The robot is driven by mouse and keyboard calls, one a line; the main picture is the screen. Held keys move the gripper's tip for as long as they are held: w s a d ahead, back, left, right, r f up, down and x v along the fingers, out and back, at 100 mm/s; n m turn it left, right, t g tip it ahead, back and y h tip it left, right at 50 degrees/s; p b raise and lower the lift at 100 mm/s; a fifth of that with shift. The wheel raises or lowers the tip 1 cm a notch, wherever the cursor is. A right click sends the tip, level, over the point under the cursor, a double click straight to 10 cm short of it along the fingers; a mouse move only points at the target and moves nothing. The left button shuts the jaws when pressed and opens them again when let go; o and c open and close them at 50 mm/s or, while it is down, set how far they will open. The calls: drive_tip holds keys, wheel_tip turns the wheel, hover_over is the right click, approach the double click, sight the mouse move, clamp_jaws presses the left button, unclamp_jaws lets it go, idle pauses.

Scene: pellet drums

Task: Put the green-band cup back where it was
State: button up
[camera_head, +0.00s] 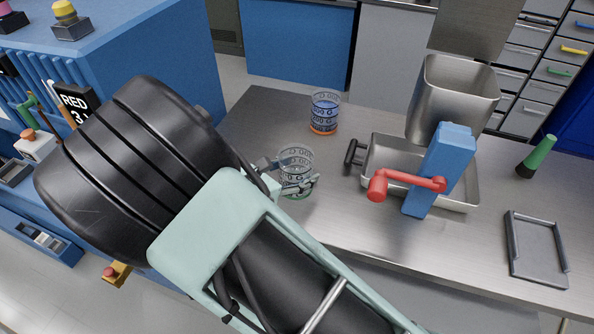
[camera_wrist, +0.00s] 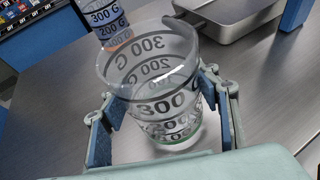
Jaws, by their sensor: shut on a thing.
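The green-band cup (camera_head: 296,165) is clear, with dark gram markings and a green band at its base. My gripper (camera_head: 286,179) is shut around it at the left part of the steel bench. In the wrist view the cup (camera_wrist: 155,90) stands upright between my two blue-padded fingers (camera_wrist: 163,135), and it looks empty. Its base is partly hidden, so I cannot tell whether it touches the bench. A second clear cup with an orange band (camera_head: 323,115) stands behind it on the bench; its lower part also shows in the wrist view (camera_wrist: 108,22).
A steel tray with a black handle (camera_head: 372,150) lies right of the cups, with a steel hopper (camera_head: 452,100) and a blue post with red crank (camera_head: 440,165) by it. A grey frame tray (camera_head: 537,250) and a green-handled tool (camera_head: 537,157) are at right. Bare bench lies in front.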

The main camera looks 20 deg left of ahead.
drive_tip(key=shift+f, duration=0.25)
drive_tip(key=shift+f, duration=0.15)
drive_tip(key=o, duration=1.4)
drive_tip(key=shift+s+r, duration=0.1)
drive_tip(key=shift+r, duration=0.1)
drive_tip(key=v, duration=1.1)
drive_tip(key=shift+s+a+r+b, duration=0.1)
drive_tip(key=shift+s+a+b, duration=0.15)
drive_tip(key=shift+b, duration=0.15)
